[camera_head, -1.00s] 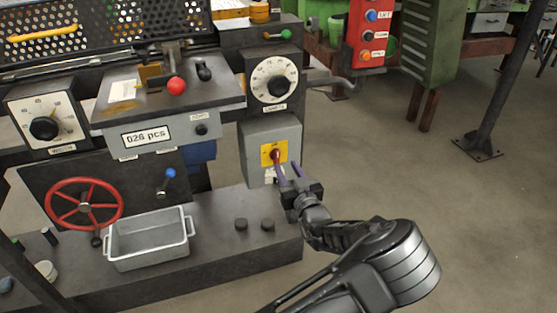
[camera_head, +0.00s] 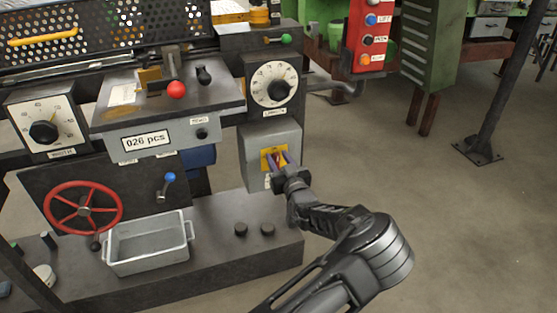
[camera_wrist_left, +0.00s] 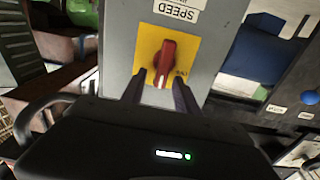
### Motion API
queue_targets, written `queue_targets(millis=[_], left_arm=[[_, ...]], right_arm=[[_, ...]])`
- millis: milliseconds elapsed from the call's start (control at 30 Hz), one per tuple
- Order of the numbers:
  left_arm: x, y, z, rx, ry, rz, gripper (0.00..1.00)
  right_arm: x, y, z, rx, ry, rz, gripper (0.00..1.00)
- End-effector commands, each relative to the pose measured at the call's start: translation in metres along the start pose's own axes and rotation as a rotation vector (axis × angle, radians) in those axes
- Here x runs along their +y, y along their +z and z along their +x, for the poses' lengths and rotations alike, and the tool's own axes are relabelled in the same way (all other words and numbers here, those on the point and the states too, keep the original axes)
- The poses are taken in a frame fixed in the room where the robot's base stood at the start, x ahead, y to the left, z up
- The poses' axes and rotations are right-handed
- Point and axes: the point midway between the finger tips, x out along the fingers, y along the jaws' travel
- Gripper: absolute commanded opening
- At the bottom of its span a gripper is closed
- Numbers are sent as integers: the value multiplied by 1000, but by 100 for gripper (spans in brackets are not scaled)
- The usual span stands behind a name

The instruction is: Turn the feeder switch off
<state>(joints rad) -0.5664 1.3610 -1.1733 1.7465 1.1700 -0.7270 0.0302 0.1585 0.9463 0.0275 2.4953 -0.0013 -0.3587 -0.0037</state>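The switch is a red rotary knob (camera_wrist_left: 163,62) on a yellow plate (camera_wrist_left: 181,45), fixed to the front of a grey box (camera_head: 287,136). In the left wrist view the knob's handle stands roughly along the picture's vertical, slightly tilted. My left gripper (camera_wrist_left: 158,84) is open, with one finger on each side of the knob's near end; I cannot tell whether they touch it. In the head view the left gripper (camera_head: 281,160) is in front of the yellow plate (camera_head: 266,153) and largely hides the knob. My right gripper is not in view.
A dial (camera_head: 274,83) sits above the box. A grey tray (camera_head: 148,263) and a red handwheel (camera_head: 83,207) are to the left. A red button panel (camera_head: 369,42) hangs at the upper right. The floor (camera_head: 450,220) at right is open.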

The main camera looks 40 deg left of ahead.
Motion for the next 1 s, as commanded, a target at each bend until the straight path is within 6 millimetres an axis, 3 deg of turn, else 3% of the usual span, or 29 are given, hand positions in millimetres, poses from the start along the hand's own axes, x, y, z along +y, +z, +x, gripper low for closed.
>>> queue_targets(millis=[167, 600, 1000], left_arm=[[0, 0, 0, 0, 0, 0, 36], [0, 0, 0, 0, 0, 0, 0], [0, 0, 0, -1, 0, -1, 0]], right_arm=[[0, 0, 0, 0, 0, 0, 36], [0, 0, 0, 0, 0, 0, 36], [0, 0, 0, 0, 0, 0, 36]])
